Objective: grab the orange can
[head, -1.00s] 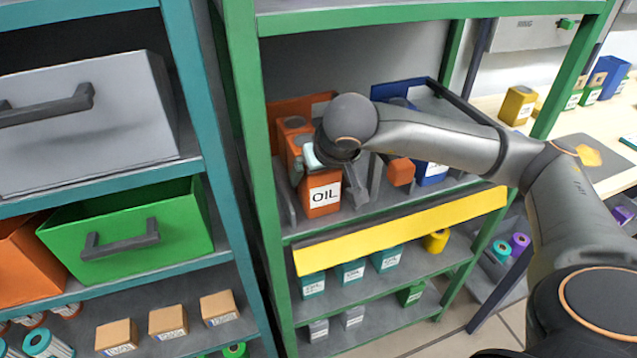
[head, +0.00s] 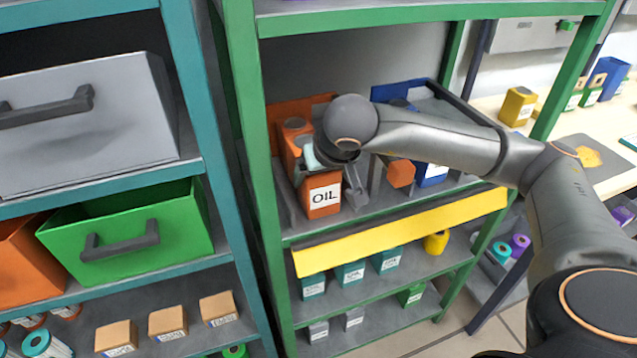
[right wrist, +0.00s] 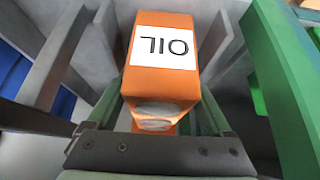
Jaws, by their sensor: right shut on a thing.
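The orange can (head: 322,199) with a white OIL label stands at the front of the orange lane on the green rack's upper shelf. My right gripper (head: 325,178) reaches it from above and in front, and is shut on it. In the right wrist view the orange can (right wrist: 160,80) lies between the two fingers of my right gripper (right wrist: 163,105), with its OIL label upside down. Another orange can (head: 294,130) stands behind it in the same lane. My left gripper is not in view.
Lane dividers flank the can closely. An orange hexagonal piece (head: 401,173) and a blue can (head: 432,175) are to the right. A yellow strip (head: 400,232) runs along the shelf's front edge. A green post (head: 250,180) stands close on the left.

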